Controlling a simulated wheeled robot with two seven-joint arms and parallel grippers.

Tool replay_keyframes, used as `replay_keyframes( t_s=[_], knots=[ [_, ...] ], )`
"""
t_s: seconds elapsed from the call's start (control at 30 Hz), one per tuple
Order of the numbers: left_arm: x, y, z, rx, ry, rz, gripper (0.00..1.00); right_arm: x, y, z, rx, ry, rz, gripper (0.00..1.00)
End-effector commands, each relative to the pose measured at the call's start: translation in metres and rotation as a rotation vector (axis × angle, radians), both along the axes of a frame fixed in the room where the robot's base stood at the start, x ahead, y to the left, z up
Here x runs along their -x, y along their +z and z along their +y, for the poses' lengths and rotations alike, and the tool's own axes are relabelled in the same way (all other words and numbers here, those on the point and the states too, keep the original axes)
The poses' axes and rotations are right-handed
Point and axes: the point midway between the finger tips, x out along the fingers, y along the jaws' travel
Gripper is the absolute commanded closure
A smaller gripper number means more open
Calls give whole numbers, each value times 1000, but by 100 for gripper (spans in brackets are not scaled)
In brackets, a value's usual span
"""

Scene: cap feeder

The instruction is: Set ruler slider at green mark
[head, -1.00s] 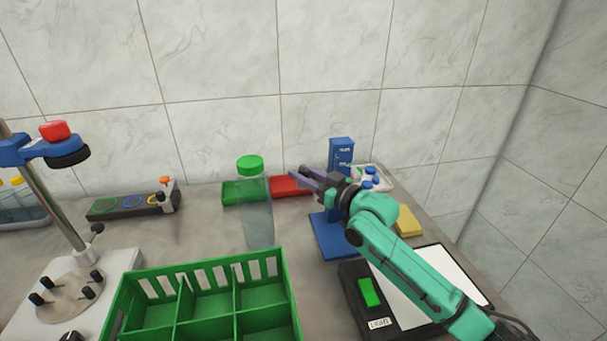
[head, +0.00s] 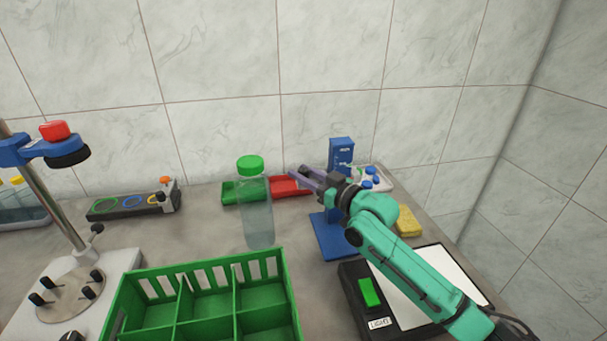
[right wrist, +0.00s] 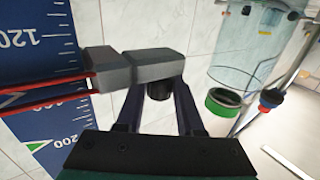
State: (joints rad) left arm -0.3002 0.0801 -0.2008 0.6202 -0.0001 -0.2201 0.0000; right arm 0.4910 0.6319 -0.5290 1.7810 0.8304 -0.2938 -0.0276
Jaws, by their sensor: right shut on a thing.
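The blue ruler stand (head: 341,152) stands upright behind my right arm in the head view. In the right wrist view the ruler face (right wrist: 22,70) is at the left, with white marks reading 120 and 200. A green triangle mark (right wrist: 36,146) shows near 200. The slider, a grey block (right wrist: 140,66) with thin red lines across the ruler, sits between 120 and the green mark, apart from that mark. My right gripper (right wrist: 160,98) is shut on the slider's dark knob; it also shows in the head view (head: 307,177). My left gripper is out of view.
A clear bottle with a green cap (head: 256,205) stands left of my right gripper. A green divided crate (head: 205,268) is in front. Green (head: 232,192) and red (head: 288,187) trays lie behind. A black light box (head: 375,300) is under my forearm. A stand (head: 62,215) is left.

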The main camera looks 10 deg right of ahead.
Motion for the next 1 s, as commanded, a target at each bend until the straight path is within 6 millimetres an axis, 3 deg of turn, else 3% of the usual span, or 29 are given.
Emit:
replay_keyframes(
  t_s=[0.17,0.43,0.73,0.77,0.83,1.0],
  knots=[
    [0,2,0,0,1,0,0,0,2,0,1,0,-1,100],
    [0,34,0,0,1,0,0,0,45,0,1,-1,-3,100],
    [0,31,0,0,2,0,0,0,45,0,1,0,-3,100],
    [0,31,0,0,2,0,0,0,45,0,1,0,-3,60],
    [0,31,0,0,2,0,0,0,45,0,0,0,-2,33],
    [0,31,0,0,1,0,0,0,44,0,0,0,-1,33]
  ],
)
